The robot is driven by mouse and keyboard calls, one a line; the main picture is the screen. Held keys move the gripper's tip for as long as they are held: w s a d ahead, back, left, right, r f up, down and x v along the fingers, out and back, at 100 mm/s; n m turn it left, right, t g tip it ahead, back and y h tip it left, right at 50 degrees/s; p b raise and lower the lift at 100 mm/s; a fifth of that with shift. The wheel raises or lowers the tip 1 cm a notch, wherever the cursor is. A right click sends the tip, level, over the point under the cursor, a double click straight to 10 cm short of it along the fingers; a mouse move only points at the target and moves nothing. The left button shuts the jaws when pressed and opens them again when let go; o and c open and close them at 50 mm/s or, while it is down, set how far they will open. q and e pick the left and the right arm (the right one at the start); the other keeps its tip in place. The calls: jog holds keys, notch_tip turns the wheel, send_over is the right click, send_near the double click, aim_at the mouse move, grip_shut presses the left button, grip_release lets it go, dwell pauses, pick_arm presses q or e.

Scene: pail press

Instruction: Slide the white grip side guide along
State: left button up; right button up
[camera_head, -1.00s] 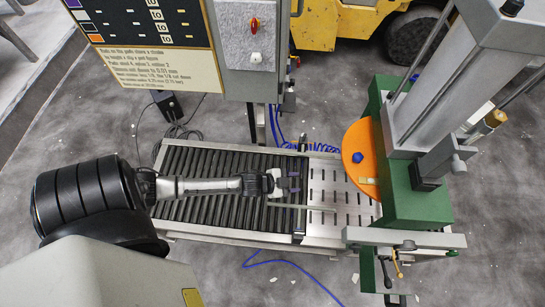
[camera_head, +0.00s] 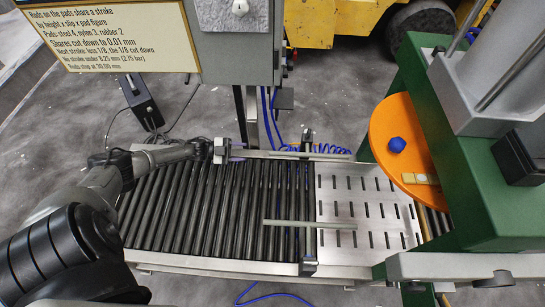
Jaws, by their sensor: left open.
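Two pale side guide bars lie across the roller conveyor (camera_head: 200,215). The far guide (camera_head: 300,156) runs along its far edge, and the near guide (camera_head: 290,223) lies over the rollers toward the front. Both meet a dark crossbar (camera_head: 309,200). I cannot make out a white grip on either bar, so I cannot tell which guide is the white grip one. My left gripper (camera_head: 228,151) is open at the left end of the far guide; its fingers hide that end, and I cannot tell whether they touch it. My right gripper is out of view.
A slotted steel plate (camera_head: 365,205) continues the conveyor to the right. Beyond it stand an orange disc (camera_head: 385,140) with a blue knob (camera_head: 397,144) and the green press frame (camera_head: 440,140). A grey cabinet (camera_head: 240,60) and sign (camera_head: 110,35) stand behind.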

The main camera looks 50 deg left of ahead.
aim_at(277, 152)
pick_arm(q)
jog(key=b+x, duration=0.4)
jog(key=x, duration=0.9)
jog(key=shift+w+f, duration=0.1)
jog(key=shift+w, duration=0.05)
jog(key=shift+c, duration=0.2)
jog(key=c, duration=0.4)
grip_shut()
